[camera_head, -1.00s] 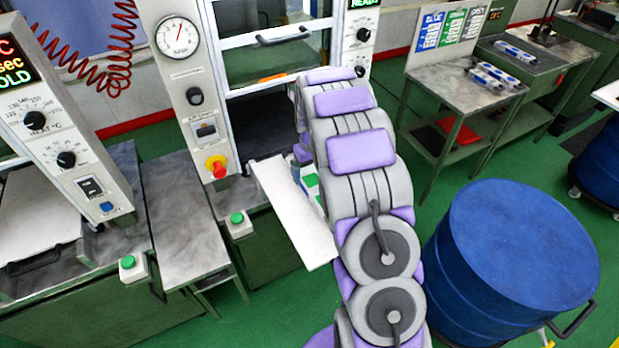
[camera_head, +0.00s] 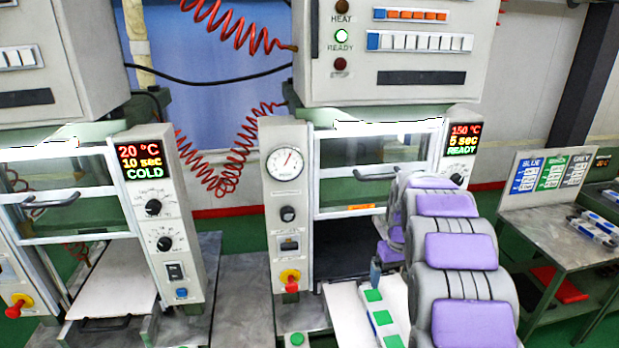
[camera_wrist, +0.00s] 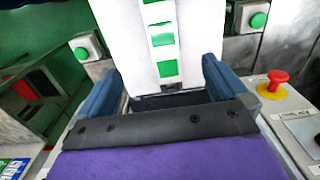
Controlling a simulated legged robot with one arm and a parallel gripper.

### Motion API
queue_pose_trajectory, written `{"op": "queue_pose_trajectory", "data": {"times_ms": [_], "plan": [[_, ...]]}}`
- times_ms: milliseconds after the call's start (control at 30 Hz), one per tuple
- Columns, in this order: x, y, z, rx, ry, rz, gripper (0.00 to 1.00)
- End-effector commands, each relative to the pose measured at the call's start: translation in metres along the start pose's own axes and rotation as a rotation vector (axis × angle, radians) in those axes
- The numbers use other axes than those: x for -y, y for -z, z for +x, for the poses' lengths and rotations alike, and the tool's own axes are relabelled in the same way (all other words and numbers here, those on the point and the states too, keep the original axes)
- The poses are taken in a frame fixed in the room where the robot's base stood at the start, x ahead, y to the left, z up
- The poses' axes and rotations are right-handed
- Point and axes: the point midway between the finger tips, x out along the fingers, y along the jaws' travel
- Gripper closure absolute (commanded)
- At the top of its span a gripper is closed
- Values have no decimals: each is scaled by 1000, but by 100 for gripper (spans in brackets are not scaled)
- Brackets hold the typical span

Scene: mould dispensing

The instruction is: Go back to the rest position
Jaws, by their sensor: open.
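My gripper (camera_wrist: 160,70) shows in the wrist view as two blue fingers set wide apart, open. A white strip with green squares (camera_wrist: 159,40) shows beyond and between the fingers; I see no grip on it. In the head view the same strip (camera_head: 383,320) lies on the pulled-out white plate (camera_head: 344,312) of the right press (camera_head: 372,170), partly behind my arm. My arm covers the right side of this press, and the gripper itself is mostly hidden there. The right press display (camera_head: 463,140) reads 150 °C, 5 sec, READY.
A left press (camera_head: 70,190) reads 20 °C, COLD. A red knob (camera_wrist: 273,84) and green buttons (camera_wrist: 82,53) sit near the gripper in the wrist view. A side table (camera_head: 560,255) with blue, green and grey signs (camera_head: 551,174) stands at the right.

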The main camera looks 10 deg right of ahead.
Motion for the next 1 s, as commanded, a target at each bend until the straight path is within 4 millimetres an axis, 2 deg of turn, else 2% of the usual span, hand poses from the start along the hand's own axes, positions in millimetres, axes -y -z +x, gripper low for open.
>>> {"op": "queue_pose_trajectory", "data": {"times_ms": [167,333,533,767,1000], "plan": [[26,-30,-24,11,-3,6,0],[58,-77,-50,30,-2,18,0],[91,-138,-70,55,1,30,0],[125,-215,-82,84,7,38,0],[155,-298,-81,115,8,38,0]]}}
